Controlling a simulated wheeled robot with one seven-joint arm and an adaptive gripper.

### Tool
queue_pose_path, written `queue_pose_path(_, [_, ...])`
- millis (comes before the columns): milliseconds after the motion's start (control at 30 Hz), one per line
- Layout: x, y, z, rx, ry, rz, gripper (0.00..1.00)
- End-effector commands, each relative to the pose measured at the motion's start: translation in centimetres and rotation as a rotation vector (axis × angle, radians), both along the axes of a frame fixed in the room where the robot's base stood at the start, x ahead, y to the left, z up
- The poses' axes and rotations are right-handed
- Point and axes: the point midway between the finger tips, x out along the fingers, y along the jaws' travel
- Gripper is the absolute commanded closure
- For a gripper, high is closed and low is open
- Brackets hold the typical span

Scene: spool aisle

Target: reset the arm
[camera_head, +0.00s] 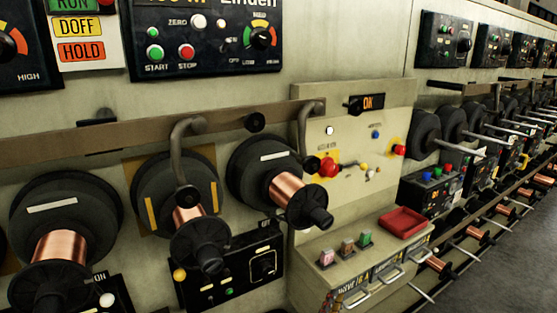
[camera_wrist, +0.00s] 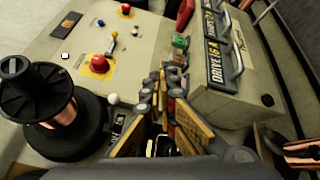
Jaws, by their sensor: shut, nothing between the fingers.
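My gripper (camera_wrist: 164,88) shows in the lower middle of the wrist view. Its two fingers are close together, with nothing seen between them. They point at the beige control panel (camera_wrist: 50,38) and the beige drawer cabinet (camera_wrist: 228,95) beside it. The gap between the fingers and these surfaces is hard to judge. My gripper and arm are not seen in the head view.
A spool with copper wire (camera_wrist: 40,95) stands close left of my gripper; several line the wall, one near the panel (camera_head: 285,185). Red knobs (camera_head: 329,167) jut from the panel. Small blocks (camera_head: 347,246) and a red tray (camera_head: 403,220) lie on the cabinet. Floor (camera_head: 480,265) is clear at right.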

Motion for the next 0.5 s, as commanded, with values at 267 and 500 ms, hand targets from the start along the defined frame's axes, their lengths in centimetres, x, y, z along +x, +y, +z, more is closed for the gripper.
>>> queue_pose_path(267, [-7.3, -6.9, -4.8, 0.144, 0.34, -0.321, 1.0])
queue_pose_path(500, [-15.1, -8.5, -6.9, 0.5, 0.57, -0.55, 1.0])
